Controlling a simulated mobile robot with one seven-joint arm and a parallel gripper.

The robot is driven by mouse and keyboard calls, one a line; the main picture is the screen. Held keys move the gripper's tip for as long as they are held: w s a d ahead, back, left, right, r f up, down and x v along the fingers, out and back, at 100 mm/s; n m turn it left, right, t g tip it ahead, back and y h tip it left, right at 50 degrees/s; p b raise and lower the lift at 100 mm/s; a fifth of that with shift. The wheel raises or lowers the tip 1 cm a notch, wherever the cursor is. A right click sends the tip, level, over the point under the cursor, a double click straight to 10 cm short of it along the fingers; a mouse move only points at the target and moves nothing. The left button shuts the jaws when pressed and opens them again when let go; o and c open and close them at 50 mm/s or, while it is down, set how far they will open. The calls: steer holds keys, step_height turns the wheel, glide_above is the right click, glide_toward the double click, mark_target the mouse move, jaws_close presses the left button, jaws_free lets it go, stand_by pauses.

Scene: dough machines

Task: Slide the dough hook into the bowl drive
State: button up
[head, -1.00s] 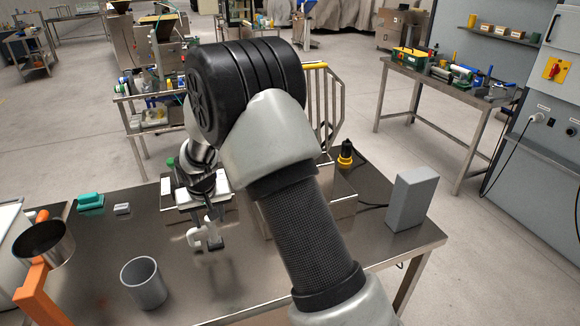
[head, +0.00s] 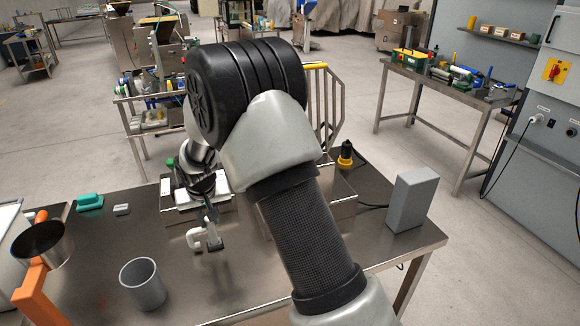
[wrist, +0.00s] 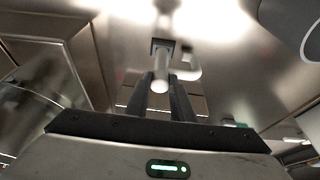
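The dough hook (head: 194,238) is a pale grey-white piece with a curved arm and a darker square end, low over the steel table left of centre. In the wrist view the hook's shaft (wrist: 160,72) runs between my two dark fingers, its curved arm to the right. My gripper (head: 212,216) points down at the hook; in the wrist view the fingers (wrist: 161,88) appear shut on the shaft. Whether the hook touches the table is unclear. A steel bowl (head: 42,246) with an orange bracket stands at the left edge. I cannot make out the bowl drive.
A grey cup (head: 143,284) stands at the front of the table (head: 255,285). A teal item (head: 90,202) and a small grey block (head: 121,210) lie at the back left. A grey box (head: 411,199) and a yellow-black knob (head: 345,155) are to the right. My arm hides the table's middle.

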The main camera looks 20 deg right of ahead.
steer(key=shift+s+d+f, duration=0.1)
steer(key=shift+d+f, duration=0.05)
steer(key=shift+f, duration=0.05)
jaws_close()
steer(key=shift+r, duration=0.65)
steer(key=shift+r+p, duration=0.3)
steer(key=shift+p, duration=0.1)
steer(key=shift+r, duration=0.6)
steer(key=shift+p, duration=0.3)
steer(key=shift+r+p, duration=1.5)
steer(key=shift+r, duration=1.65)
